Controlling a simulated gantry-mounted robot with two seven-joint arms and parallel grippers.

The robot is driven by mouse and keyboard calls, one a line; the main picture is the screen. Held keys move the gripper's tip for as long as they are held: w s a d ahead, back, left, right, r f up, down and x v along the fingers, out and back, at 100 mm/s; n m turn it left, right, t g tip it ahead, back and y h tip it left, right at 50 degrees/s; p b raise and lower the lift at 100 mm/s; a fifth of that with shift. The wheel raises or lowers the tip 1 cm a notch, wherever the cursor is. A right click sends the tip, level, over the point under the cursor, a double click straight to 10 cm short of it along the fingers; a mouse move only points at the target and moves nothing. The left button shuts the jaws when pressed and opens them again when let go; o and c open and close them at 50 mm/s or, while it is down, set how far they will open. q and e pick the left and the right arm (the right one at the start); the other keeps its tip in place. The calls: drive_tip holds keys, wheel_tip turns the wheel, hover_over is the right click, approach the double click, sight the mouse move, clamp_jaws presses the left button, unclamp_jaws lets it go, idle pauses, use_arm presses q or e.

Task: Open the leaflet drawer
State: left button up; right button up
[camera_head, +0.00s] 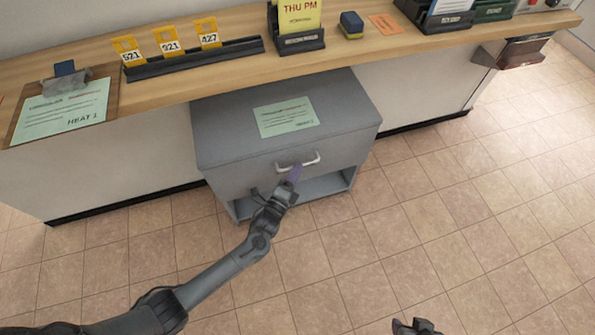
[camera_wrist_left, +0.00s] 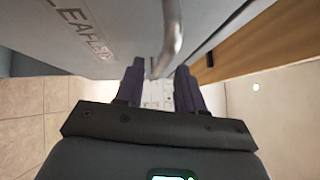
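The leaflet drawer (camera_head: 245,175) is the upper front of a grey cabinet (camera_head: 225,125) under the counter, and it looks shut. Its pale bar handle (camera_head: 312,160) is on the front; the handle also shows in the left wrist view (camera_wrist_left: 171,40), beside the drawer's lettering. My left gripper (camera_head: 295,173) is at the handle. In the left wrist view its dark fingers (camera_wrist_left: 160,74) are apart, with the bar reaching into the gap between their tips; neither finger clearly grips it. My right gripper (camera_head: 416,327) shows only partly at the bottom edge; its opening is unclear.
A green sheet (camera_head: 286,117) lies on the cabinet top. The wooden counter (camera_head: 230,75) above holds yellow number tags (camera_head: 169,40), a sign holder and a clipboard (camera_head: 62,110). An open shelf (camera_head: 320,187) is below the drawer. The tiled floor (camera_head: 430,220) in front is clear.

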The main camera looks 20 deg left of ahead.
use_arm(q)
drive_tip(key=shift+w, duration=0.6)
clamp_jaws()
